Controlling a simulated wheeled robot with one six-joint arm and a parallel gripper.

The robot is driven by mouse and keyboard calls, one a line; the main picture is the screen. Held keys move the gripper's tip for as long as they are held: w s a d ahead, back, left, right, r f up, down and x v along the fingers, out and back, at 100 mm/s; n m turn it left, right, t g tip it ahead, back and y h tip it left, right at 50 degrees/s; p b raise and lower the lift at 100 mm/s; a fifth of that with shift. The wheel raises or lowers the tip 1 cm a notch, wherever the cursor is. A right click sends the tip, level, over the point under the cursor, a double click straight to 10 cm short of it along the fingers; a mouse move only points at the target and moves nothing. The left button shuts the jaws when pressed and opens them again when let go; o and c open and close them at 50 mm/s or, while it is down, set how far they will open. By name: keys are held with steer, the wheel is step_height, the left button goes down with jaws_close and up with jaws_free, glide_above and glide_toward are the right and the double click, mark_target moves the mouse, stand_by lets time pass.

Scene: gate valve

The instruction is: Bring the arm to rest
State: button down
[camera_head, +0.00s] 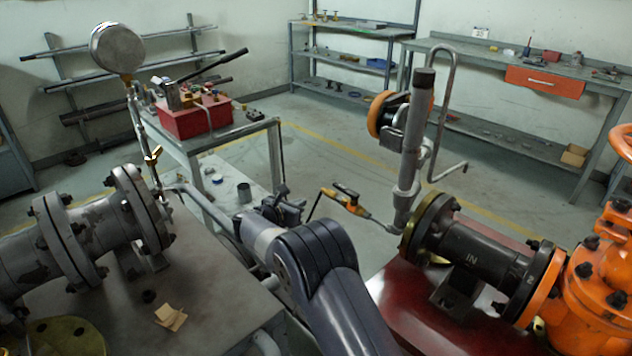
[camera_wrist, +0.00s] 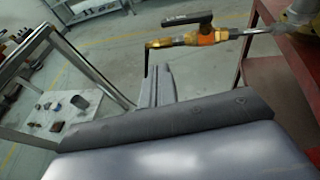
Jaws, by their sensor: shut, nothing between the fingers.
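My arm reaches in from the bottom middle of the head view, and my gripper (camera_head: 290,211) is small and partly hidden there. In the wrist view the two grey fingers of my gripper (camera_wrist: 158,82) lie close together, shut and empty. The orange gate valve (camera_head: 598,268) stands at the right edge of the head view, well to the right of my gripper. A small yellow valve (camera_head: 345,204) with a dark lever sticks out to the right of my gripper. In the wrist view this yellow valve (camera_wrist: 205,38) is beyond the fingertips; contact is not visible.
A flanged grey pipe (camera_head: 85,232) with a round gauge (camera_head: 117,48) is on the left. A dark flanged pipe (camera_head: 480,250) and an upright pipe (camera_head: 412,150) are on the right. A metal cart (camera_head: 240,130) carries a red toolbox (camera_head: 197,116). Open floor lies behind.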

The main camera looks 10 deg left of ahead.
stand_by(0.3)
glide_toward(336, 187)
step_height(336, 187, down, 2)
steer(key=w+d, duration=0.2)
steer(key=w, duration=0.1)
steer(key=w+d+p, duration=0.1)
steer(key=w, duration=0.1)
steer(key=shift+w+a, duration=0.2)
steer(key=shift+w, duration=0.05)
steer(key=shift+s, duration=0.15)
